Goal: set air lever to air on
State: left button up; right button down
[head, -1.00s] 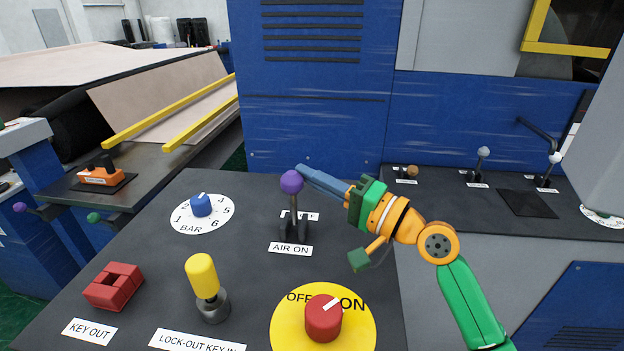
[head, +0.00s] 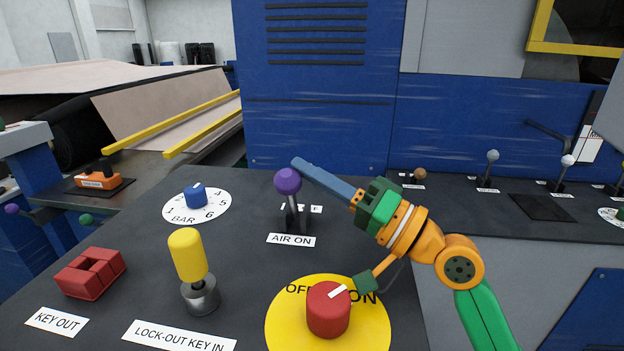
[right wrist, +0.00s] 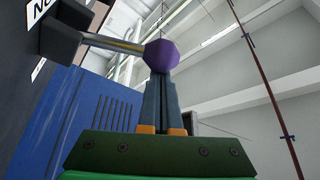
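The air lever has a purple ball knob (head: 287,181) on a short grey shaft above a dark bracket (head: 293,219). The AIR ON label (head: 291,240) lies on its near side; another label behind is mostly hidden by the lever. My right gripper (head: 299,165) reaches in from the right, its blue-grey fingers together and its tips just behind and beside the knob. In the right wrist view the knob (right wrist: 161,56) is at the fingertips, not between them; contact is unclear. My left gripper is not in view.
Around the lever on the dark panel are a blue BAR dial (head: 196,194), a yellow lock-out key (head: 187,254), a red key block (head: 90,273) and a red OFF/ON knob (head: 328,309), close below my right wrist. A blue cabinet (head: 318,120) stands behind.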

dwell(0.5)
jog(key=s+d+b, duration=0.6)
jog(key=s+d, duration=0.1)
jog(key=d, duration=0.3)
jog(key=shift+s+d+f, duration=0.15)
jog(key=shift+s+d, duration=0.05)
jog(key=shift+d, duration=0.2)
